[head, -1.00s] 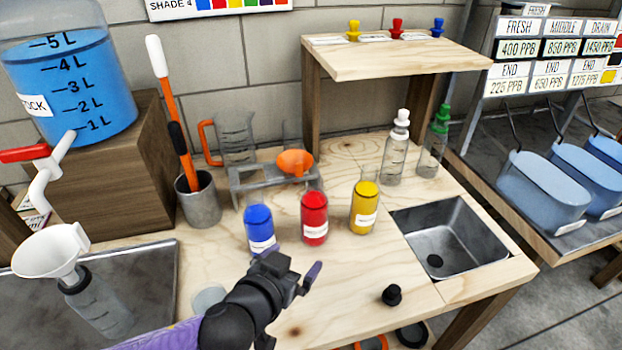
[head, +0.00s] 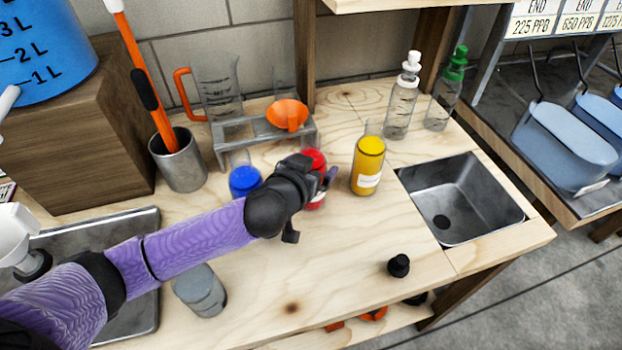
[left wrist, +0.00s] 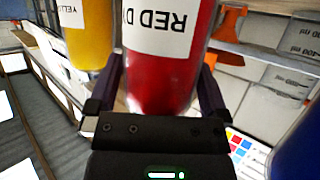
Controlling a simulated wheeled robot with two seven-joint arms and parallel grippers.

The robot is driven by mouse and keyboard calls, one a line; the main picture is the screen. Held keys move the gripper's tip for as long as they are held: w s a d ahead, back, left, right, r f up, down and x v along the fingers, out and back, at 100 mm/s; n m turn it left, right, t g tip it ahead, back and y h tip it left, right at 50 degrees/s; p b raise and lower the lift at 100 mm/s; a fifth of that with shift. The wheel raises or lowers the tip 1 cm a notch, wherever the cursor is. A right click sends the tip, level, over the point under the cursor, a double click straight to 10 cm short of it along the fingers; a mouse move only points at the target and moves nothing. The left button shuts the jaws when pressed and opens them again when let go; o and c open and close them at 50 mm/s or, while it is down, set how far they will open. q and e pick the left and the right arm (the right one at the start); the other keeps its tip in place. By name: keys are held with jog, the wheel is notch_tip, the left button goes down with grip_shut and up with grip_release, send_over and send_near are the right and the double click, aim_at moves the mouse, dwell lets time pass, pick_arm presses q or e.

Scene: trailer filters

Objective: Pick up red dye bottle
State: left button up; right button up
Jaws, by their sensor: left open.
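The red dye bottle (head: 314,163) stands on the wooden bench between the blue dye bottle (head: 243,180) and the yellow dye bottle (head: 368,165). My left gripper (head: 325,180) hides much of it in the head view. In the left wrist view the red dye bottle (left wrist: 165,75) is upside down in the picture, with its "RED DY" label showing. The open fingers of my left gripper (left wrist: 158,92) lie to either side of it. I cannot tell whether they touch it. My right gripper is not in view.
A rack with an orange funnel (head: 287,114) stands behind the bottles. A steel sink (head: 460,198) is to the right, and a black stopper (head: 399,265) lies near the front edge. A grey cup (head: 200,290) is under my left arm. The front middle of the bench is clear.

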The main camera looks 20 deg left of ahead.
pick_arm(q)
jog(key=shift+r, duration=0.15)
grip_shut()
